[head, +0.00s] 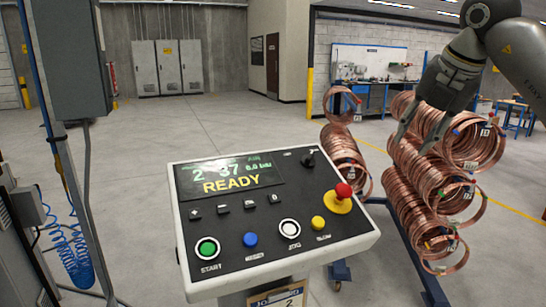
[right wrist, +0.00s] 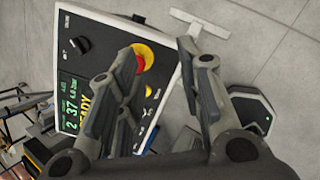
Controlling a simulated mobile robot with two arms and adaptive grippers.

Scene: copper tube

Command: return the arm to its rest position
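My right arm comes in from the upper right in the head view. Its gripper (head: 413,142) points down in front of the copper coils, right of the control panel. In the right wrist view the gripper's fingers (right wrist: 160,55) are spread apart with nothing held between them. The control panel (head: 270,222) reads READY. It has a red emergency knob (head: 343,191) on a yellow base, a green start button (head: 207,248) and blue, white and yellow buttons. The panel (right wrist: 72,45) also shows below the fingers in the right wrist view. My left gripper is not in view.
Copper tube coils (head: 408,165) hang in stacks on a blue rack (head: 432,290) at the right. A grey cabinet (head: 70,55) and blue hose (head: 75,255) stand at the left. Grey lockers (head: 168,68) and a workbench (head: 375,92) are at the back. The middle floor is clear.

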